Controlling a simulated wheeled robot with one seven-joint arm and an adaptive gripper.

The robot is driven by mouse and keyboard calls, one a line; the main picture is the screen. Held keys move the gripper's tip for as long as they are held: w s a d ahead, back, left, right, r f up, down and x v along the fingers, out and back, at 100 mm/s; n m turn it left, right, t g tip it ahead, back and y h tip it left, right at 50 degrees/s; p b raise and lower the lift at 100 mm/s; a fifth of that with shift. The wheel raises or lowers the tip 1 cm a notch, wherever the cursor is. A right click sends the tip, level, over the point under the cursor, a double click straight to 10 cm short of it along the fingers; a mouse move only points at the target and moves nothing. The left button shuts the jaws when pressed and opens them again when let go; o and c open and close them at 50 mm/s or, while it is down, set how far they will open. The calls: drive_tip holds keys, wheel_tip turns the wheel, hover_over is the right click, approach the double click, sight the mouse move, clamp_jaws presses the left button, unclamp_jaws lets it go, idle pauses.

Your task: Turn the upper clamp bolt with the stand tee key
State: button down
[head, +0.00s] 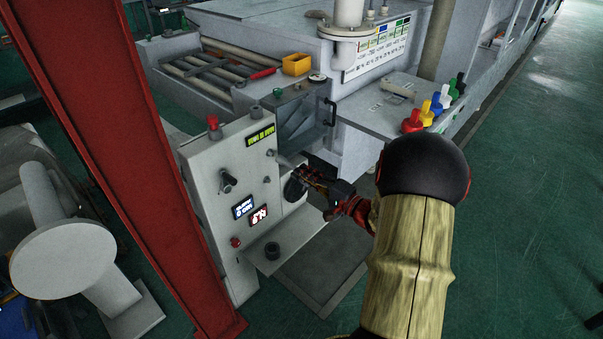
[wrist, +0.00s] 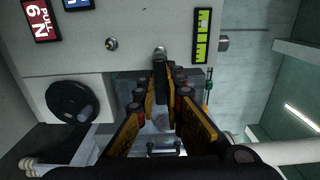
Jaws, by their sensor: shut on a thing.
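My gripper (wrist: 164,68) is closed at the front of the grey machine panel (wrist: 140,20), its fingers drawn together. A small pale metal piece (wrist: 160,52) shows right at the fingertips; I cannot tell if it is part of the tee key or a bolt head. In the head view my gripper (head: 314,184) reaches the panel's right side by the black round disc (head: 295,189), which also shows in the wrist view (wrist: 72,101). A small round metal fitting (wrist: 223,43) sits beside the lit display. The clamp bolts and the key are not clearly distinguishable.
A lit yellow-green display (head: 261,135), a lever switch (head: 228,181) and a red button (head: 236,242) are on the panel. A red post (head: 120,150) stands at left. Green floor at right is clear.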

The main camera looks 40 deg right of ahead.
drive_tip(key=s+d, duration=0.1)
drive_tip(key=s, duration=1.3)
drive_tip(key=shift+s, duration=0.2)
idle(0.8)
drive_tip(key=c, duration=2.4)
unclamp_jaws()
clamp_jaws()
